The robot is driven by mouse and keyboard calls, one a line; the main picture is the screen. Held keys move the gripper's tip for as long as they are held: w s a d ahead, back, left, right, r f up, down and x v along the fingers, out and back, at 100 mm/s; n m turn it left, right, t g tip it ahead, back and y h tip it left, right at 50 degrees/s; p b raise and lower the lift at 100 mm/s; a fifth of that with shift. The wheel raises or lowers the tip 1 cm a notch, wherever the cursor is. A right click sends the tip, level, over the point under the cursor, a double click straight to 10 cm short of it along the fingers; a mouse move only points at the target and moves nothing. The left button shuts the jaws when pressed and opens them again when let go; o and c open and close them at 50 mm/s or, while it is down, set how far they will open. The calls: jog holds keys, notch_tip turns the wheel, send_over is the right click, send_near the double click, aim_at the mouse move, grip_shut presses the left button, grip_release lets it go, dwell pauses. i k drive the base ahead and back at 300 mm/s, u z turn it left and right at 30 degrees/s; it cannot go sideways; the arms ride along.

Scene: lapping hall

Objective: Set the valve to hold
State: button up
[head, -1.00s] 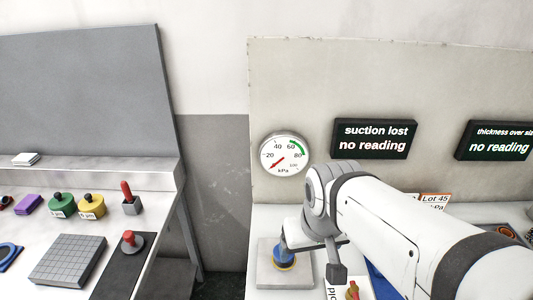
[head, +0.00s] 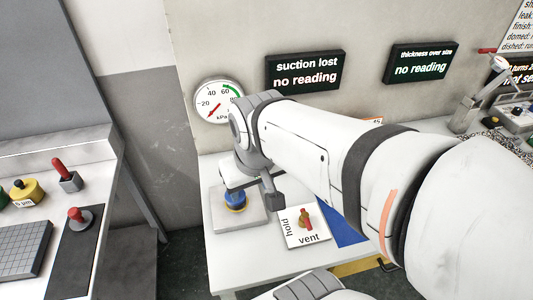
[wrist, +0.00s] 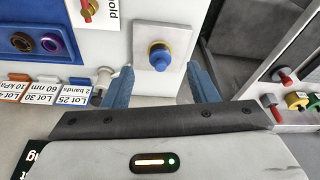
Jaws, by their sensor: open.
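The valve (head: 305,217) is a brass body with a red lever on a white plate (head: 290,239) marked "hold" at the left and "vent" at the front. The lever appears to point toward "vent". In the wrist view the valve (wrist: 88,10) is only partly seen at the top edge, beside the word "hold". My gripper (wrist: 161,84) is open, its two blue fingers apart with nothing held between them. Beyond the fingers, a blue knob with a yellow ring (wrist: 159,57) stands on a grey plate. My gripper is left of the valve in the head view, its fingers largely hidden there.
A gauge (head: 219,101) has its red needle at the low end. Screens read "suction lost, no reading" (head: 305,72) and "thickness over size, no reading" (head: 421,63). Lot labels (wrist: 45,91) line the bench. A left bench (head: 68,148) stands across a gap.

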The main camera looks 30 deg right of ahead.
aim_at(304, 215)
jog(key=u, duration=0.05)
jog(key=k, duration=1.25)
jog(key=z, duration=0.45)
jog(key=i, duration=1)
jog(key=u, duration=0.1)
jog(key=k, duration=0.4)
jog(key=z, duration=0.65)
